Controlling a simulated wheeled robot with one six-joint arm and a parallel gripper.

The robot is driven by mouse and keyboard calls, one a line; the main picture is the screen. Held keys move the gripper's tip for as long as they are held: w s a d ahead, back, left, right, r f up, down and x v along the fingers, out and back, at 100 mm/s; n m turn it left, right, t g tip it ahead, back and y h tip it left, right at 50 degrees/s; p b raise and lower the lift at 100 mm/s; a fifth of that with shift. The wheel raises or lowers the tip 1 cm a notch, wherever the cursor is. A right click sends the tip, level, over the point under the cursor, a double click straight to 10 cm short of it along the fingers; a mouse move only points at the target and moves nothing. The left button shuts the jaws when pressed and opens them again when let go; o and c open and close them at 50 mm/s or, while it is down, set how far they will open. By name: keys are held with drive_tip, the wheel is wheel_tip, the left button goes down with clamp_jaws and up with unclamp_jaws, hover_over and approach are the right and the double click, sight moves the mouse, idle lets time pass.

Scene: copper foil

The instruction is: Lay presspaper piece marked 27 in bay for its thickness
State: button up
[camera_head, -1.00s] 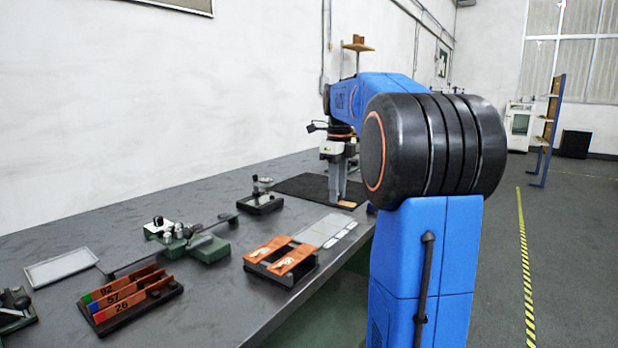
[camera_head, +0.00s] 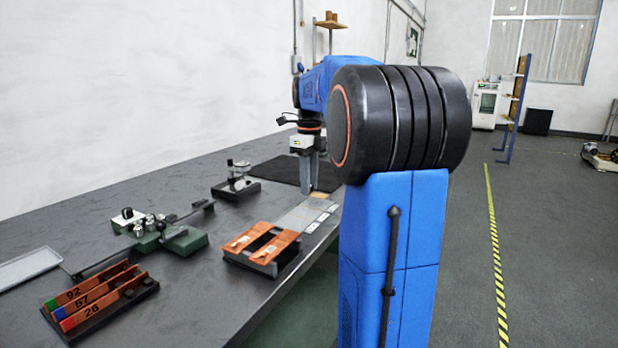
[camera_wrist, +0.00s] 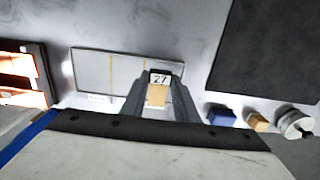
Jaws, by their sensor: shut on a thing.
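The presspaper piece marked 27 (camera_wrist: 158,79) is a small tan piece with a white number label in the wrist view. My gripper (camera_wrist: 160,86) is shut on it, with a finger on each side. In the head view my gripper (camera_head: 309,190) points down near the far end of a pale flat board (camera_head: 300,215). In the wrist view this board (camera_wrist: 92,66) is grey, divided by yellow lines, with small white labels along one edge. The piece shows over or beside its right end. I cannot tell whether it touches anything below, and the label text is unreadable.
A black mat (camera_head: 275,171) lies behind my gripper. A blue block (camera_wrist: 221,115), a tan block (camera_wrist: 258,123) and a round metal part (camera_wrist: 295,124) sit right of it. An orange-topped stand (camera_head: 272,262), a gauge stand (camera_head: 236,187) and a numbered rack (camera_head: 105,308) occupy the bench.

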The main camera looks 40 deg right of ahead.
drive_tip(key=shift+f, duration=1.45)
idle(2.4)
drive_tip(key=o, duration=0.7)
drive_tip(key=shift+o, duration=0.2)
drive_tip(key=shift+r, duration=0.25)
drive_tip(key=shift+r, duration=1.2)
drive_tip(key=o, duration=0.6)
drive_tip(key=shift+c, duration=0.2)
